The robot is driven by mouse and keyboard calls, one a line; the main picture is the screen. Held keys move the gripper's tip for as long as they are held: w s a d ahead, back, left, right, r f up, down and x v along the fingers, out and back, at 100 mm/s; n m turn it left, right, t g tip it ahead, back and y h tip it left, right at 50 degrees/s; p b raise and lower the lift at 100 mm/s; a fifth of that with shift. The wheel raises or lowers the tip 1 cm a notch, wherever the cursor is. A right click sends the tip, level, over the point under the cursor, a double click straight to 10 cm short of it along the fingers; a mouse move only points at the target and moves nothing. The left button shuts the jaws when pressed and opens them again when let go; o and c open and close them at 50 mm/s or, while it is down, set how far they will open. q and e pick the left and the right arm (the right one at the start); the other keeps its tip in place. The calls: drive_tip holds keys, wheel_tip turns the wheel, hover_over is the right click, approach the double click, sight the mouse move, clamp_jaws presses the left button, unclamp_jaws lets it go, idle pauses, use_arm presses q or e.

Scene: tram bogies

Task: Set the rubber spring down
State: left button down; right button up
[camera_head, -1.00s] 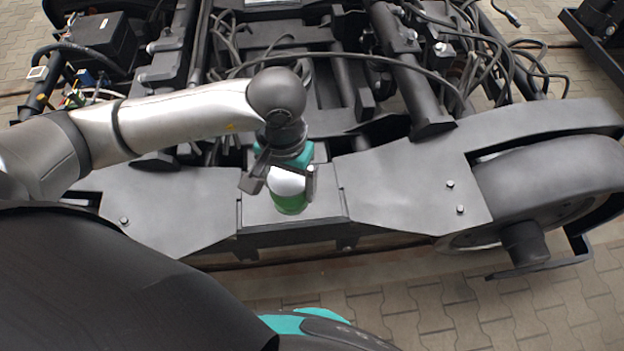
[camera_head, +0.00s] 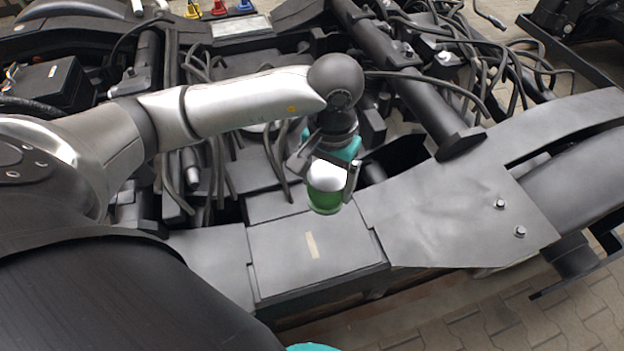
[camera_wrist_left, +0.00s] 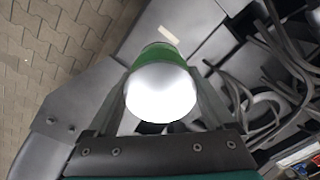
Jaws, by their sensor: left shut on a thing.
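The rubber spring (camera_head: 326,193) is a short cylinder with a white rounded top and a green lower part. My left gripper (camera_head: 325,178) is shut on it, with one finger on each side. In the left wrist view the spring (camera_wrist_left: 160,92) sits between the two fingers, its white end facing the camera and its green side beyond. It is over the bogie frame, near the back right edge of a flat grey plate (camera_head: 335,262) with a pale strip on it. I cannot tell whether its underside touches the frame. My right gripper does not show.
A grey side beam (camera_head: 450,225) with bolts lies to the right. Black cables (camera_head: 480,75) run behind it, and dark tubes and hoses fill the bogie's middle. Red, yellow and blue parts (camera_head: 218,8) stand at the back. Paving (camera_head: 480,320) lies in front.

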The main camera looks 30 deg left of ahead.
use_arm(q)
drive_tip(key=f+b, duration=0.1)
drive_tip(key=w+f+b, duration=0.1)
drive_tip(key=b, duration=0.1)
drive_tip(key=a+f+b, duration=0.1)
drive_tip(key=f, duration=0.1)
drive_tip(key=shift+w, duration=0.35)
drive_tip(key=shift+w+a+f+b, duration=0.1)
drive_tip(key=shift+w+f+b, duration=0.25)
drive_tip(key=shift+b, duration=0.55)
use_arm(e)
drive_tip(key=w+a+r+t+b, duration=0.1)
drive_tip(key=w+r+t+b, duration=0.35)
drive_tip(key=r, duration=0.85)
use_arm(q)
wheel_tip(320, 180, down, 16)
drive_tip(key=shift+f+b, duration=0.15)
drive_tip(key=shift+b, duration=0.65)
wheel_tip(320, 180, down, 3)
drive_tip(key=shift+r+b, duration=0.1)
drive_tip(key=shift+b, duration=0.5)
drive_tip(key=shift+f, duration=0.35)
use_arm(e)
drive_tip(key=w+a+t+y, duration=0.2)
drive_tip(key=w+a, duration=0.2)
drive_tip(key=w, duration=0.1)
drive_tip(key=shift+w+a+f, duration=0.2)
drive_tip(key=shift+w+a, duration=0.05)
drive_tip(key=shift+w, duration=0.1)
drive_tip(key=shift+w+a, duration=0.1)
